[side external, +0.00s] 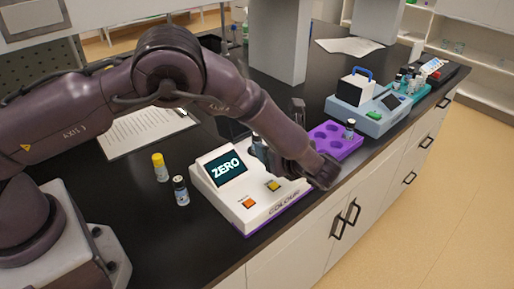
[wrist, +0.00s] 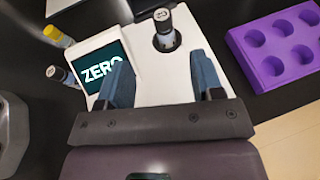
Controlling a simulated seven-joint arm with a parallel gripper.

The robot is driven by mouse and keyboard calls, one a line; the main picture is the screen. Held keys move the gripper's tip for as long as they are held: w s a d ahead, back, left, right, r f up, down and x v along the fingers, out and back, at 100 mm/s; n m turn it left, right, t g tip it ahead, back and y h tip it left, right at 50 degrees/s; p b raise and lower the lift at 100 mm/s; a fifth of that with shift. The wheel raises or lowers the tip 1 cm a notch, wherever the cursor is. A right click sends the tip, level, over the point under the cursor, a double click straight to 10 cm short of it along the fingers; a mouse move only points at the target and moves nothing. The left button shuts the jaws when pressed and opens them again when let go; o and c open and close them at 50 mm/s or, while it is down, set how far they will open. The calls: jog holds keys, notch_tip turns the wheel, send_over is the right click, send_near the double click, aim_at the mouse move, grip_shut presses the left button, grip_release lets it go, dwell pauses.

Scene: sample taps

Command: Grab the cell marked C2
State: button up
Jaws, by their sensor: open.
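A dark-capped cell (wrist: 164,28) stands in the well of the white colorimeter (wrist: 150,75), whose screen reads ZERO. Its cap has a small pale mark that looks like C2 but is too small to read surely. In the wrist view my gripper (wrist: 160,62) is open and empty, its two blue fingers apart over the colorimeter, with the cell ahead of the gap between them. In the side view the colorimeter (side external: 245,200) is partly covered by my arm. Another dark-capped cell (side external: 180,190) and a yellow-capped cell (side external: 160,167) stand left of it.
A purple rack (side external: 340,146) with round wells stands right of the colorimeter and holds one cell (side external: 350,128). A blue-grey instrument (side external: 370,118) stands behind it. A paper sheet (side external: 145,133) lies at the back left. The dark bench's front edge is close.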

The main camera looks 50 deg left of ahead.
jog(key=x, duration=0.6)
jog(key=shift+f, duration=0.1)
jog(key=shift+f+x, duration=0.2)
jog(key=shift+x, duration=1.1)
jog(key=shift+f+x, duration=0.15)
jog(key=shift+x, duration=1.1)
jog(key=shift+w+d, duration=0.2)
jog(key=c, duration=1)
